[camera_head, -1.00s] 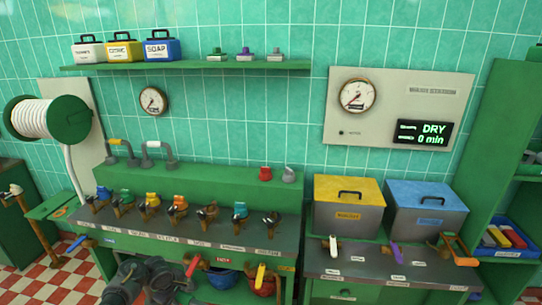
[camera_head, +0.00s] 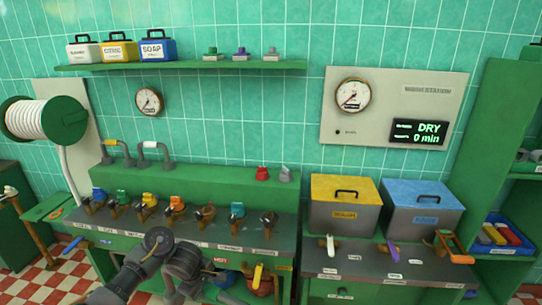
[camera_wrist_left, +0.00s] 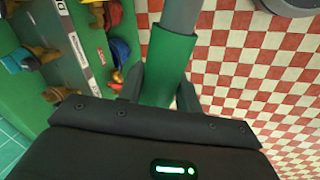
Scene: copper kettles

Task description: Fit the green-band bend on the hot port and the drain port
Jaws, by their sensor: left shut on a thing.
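My left gripper (camera_wrist_left: 161,88) is shut on the green-band bend (camera_wrist_left: 170,62) in the left wrist view. The bend's wide green sleeve lies between the fingers, and a grey pipe runs from it out of the top of the picture. The bend's other parts are hidden. In the head view my left arm reaches in at the bottom, in front of the counter, and its fingertips and the bend cannot be made out. A red label that seems to read HOT (camera_head: 221,261) is on the counter's front. I cannot make out the drain port. My right gripper is out of view.
Several coloured valves stand along the counter (camera_head: 191,231). Two grey bends, one with a yellow band (camera_head: 115,144) and one with a white band (camera_head: 151,145), stand on the ledge behind. A yellow-lidded bin (camera_head: 344,205) and a blue-lidded bin (camera_head: 424,208) are at right. Checkered floor (camera_wrist_left: 250,70) is open beside the counter.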

